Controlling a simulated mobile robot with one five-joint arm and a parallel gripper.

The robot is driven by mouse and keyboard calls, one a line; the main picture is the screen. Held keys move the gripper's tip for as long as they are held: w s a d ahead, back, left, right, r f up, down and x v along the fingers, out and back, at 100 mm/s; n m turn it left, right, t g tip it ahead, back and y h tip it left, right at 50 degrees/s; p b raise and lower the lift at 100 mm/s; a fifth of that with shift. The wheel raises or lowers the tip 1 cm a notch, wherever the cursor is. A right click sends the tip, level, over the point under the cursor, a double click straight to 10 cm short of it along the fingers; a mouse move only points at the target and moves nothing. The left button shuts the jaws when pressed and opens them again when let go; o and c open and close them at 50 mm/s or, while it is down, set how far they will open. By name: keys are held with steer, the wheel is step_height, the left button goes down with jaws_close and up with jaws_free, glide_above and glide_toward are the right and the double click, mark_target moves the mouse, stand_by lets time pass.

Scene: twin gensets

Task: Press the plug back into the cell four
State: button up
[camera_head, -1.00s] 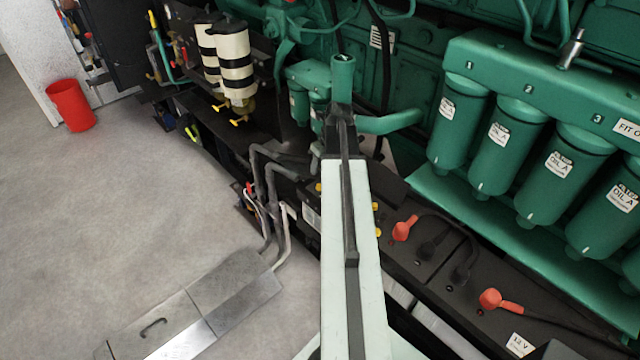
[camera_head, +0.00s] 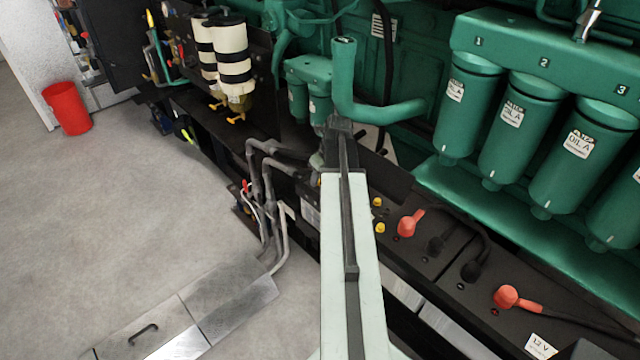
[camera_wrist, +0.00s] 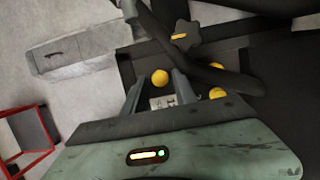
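Small round yellow plugs sit on the black battery top. In the wrist view one plug (camera_wrist: 160,77) shows between and just beyond my fingertips, and two more, an upper one (camera_wrist: 217,67) and a lower one (camera_wrist: 217,92), lie right of the right finger. In the head view, two yellow plugs (camera_head: 378,202) (camera_head: 380,228) show just right of my arm. My gripper (camera_wrist: 158,82) is open, its fingers apart with nothing between them that I can see held. A white label (camera_wrist: 162,102) shows through the gap. I cannot tell which cell is four or whether a plug is raised.
A dark star knob (camera_wrist: 185,35) and thick dark pipes lie close beyond the fingers. Red terminal caps (camera_head: 410,222) and black cables are on the batteries at right. Green oil filters (camera_head: 528,125) hang above. Grey pipes (camera_head: 265,180) stand left of my arm; open floor lies farther left.

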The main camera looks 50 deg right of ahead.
mark_target(320, 181)
jaws_close()
step_height(320, 181, up, 4)
steer(key=p, duration=0.4)
steer(key=shift+r, duration=0.1)
